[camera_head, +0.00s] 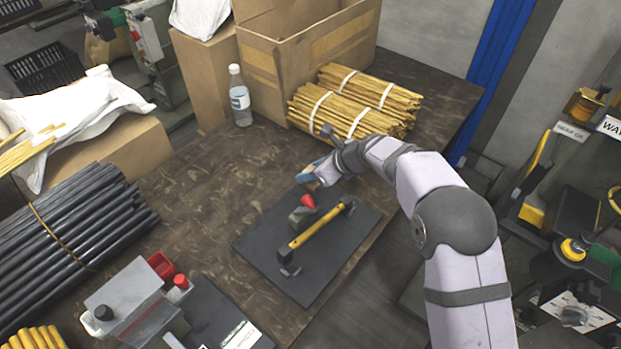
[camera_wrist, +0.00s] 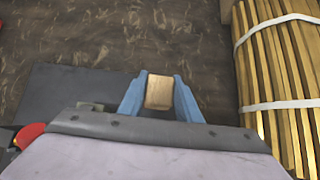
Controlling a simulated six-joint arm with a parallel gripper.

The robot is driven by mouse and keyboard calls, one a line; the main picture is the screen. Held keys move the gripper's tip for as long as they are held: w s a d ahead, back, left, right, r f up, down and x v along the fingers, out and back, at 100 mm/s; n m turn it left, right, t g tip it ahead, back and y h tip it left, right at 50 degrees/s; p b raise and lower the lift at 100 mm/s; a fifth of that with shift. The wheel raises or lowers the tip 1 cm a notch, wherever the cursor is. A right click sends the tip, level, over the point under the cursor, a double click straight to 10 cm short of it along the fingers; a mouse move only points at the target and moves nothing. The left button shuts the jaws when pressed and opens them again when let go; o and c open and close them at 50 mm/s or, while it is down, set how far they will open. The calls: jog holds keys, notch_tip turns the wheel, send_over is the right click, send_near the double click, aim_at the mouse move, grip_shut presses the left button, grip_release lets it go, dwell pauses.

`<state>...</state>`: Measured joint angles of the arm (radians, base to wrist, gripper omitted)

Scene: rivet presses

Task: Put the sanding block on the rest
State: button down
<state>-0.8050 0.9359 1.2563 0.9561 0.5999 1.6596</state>
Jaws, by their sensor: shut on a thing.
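My gripper (camera_head: 312,177) is above the far end of a dark flat board on the wooden table. In the wrist view its two blue fingers (camera_wrist: 159,84) are shut on a small tan block (camera_wrist: 159,93), which looks like the sanding block. The head view shows little of the block. I cannot tell for sure which of these is the rest.
Bundled yellow sticks (camera_head: 355,100) lie beyond the gripper, close on the right in the wrist view (camera_wrist: 282,80). A clear bottle (camera_head: 240,98) and an open cardboard box (camera_head: 262,66) stand behind. Dark rods (camera_head: 70,240) lie left. Bare table lies left of the board.

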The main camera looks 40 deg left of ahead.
jog(key=shift+f, duration=1.4)
jog(key=shift+f, duration=0.1)
jog(key=c, duration=1.3)
grip_release()
jog(key=shift+f, duration=0.1)
jog(key=shift+r, duration=0.25)
jog(key=v, duration=1.2)
